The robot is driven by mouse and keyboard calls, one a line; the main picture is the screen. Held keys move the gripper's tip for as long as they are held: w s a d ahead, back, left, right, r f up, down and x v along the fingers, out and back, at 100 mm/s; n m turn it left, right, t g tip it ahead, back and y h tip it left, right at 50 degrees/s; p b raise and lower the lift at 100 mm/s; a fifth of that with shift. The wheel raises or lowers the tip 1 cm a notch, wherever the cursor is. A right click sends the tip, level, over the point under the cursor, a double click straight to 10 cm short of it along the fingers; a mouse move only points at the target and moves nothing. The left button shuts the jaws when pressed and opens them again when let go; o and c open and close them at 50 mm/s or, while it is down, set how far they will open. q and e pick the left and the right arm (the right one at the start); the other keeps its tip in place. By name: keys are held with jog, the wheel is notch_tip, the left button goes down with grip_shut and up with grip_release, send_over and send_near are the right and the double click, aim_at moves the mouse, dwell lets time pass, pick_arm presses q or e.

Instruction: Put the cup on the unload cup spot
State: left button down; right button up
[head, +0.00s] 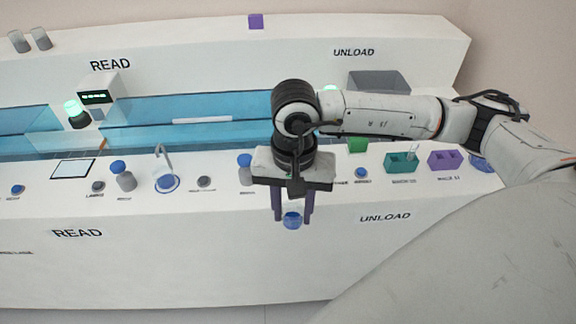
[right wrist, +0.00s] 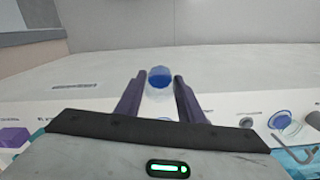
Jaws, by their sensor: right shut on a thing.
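My right gripper (head: 292,216) is shut on a small clear cup with blue in it (head: 292,221). It holds the cup between two purple fingers, in front of the white bench's front edge. In the right wrist view the cup (right wrist: 160,77) is between the fingertips and looks roughly upright. The unload cup spot is not clearly identifiable. A blue round disc (head: 482,164) lies at the right end of the bench, partly hidden by my arm. My left gripper is not in view.
The white bench (head: 200,245) carries UNLOAD lettering at right and READ at left. A green box (head: 401,162) and a purple box (head: 444,160) stand at right. Blue-capped bottles (head: 123,177), buttons and a blue ring (head: 167,184) line the ledge. A blue clear-walled track (head: 190,112) runs behind.

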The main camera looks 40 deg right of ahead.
jog(key=w+d, duration=0.2)
jog(key=w, duration=0.1)
jog(key=w+d+p, duration=0.1)
jog(key=w, duration=0.2)
jog(key=w+d, duration=0.2)
jog(key=w, duration=0.1)
jog(key=shift+w+d, duration=0.15)
jog(key=shift+d, duration=0.2)
jog(key=shift+w+d+f+p, duration=0.25)
jog(key=shift+w+d, duration=0.1)
jog(key=shift+w, duration=0.25)
jog(key=shift+w+d+f+p, duration=0.2)
jog(key=shift+w+d, duration=0.15)
jog(key=shift+w, duration=0.2)
jog(key=shift+f, duration=0.3)
jog(key=shift+f, duration=0.15)
jog(key=o, duration=1)
notch_tip(320, 180, up, 12)
jog(key=shift+r, duration=0.2)
